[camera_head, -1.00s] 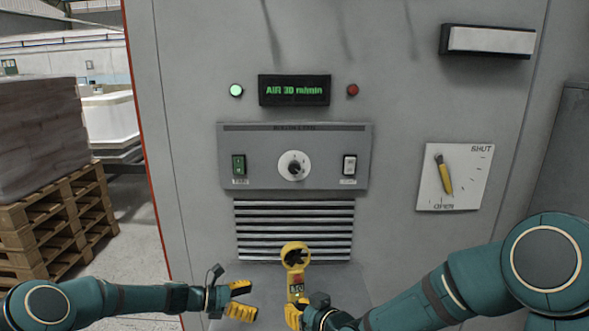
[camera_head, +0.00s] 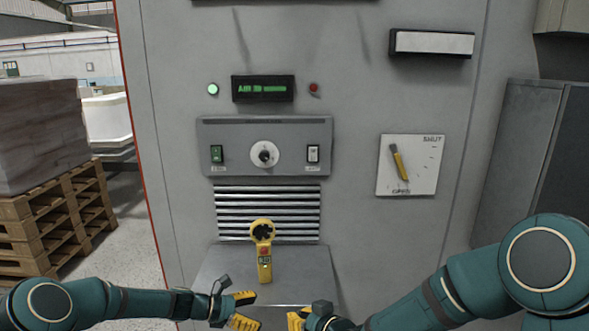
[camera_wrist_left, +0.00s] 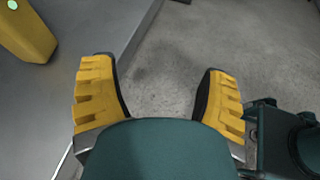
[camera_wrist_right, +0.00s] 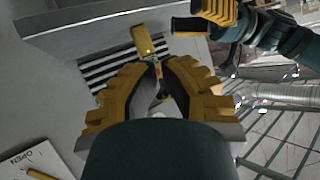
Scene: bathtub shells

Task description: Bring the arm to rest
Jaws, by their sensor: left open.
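My right gripper (camera_head: 297,319) is low in the head view, in front of the grey shelf and below a yellow handheld meter. In the right wrist view its fingers (camera_wrist_right: 163,68) are apart, with a narrow gap and nothing held. The yellow meter (camera_head: 264,262) with a round fan head stands upright on the shelf (camera_head: 318,270), clear of both grippers. It also shows beyond the right fingers (camera_wrist_right: 143,40). My left gripper (camera_head: 250,311) is open and empty beside the right one. In the left wrist view its fingers (camera_wrist_left: 160,88) are wide apart over bare floor.
The grey cabinet front carries a control panel (camera_head: 264,147), a lit display (camera_head: 263,89), a vent grille (camera_head: 268,213) and a SHUT/OPEN plate (camera_head: 408,165) with a yellow lever. Wooden pallets (camera_head: 50,226) stand at left. Bare floor (camera_head: 125,245) lies between them and the cabinet.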

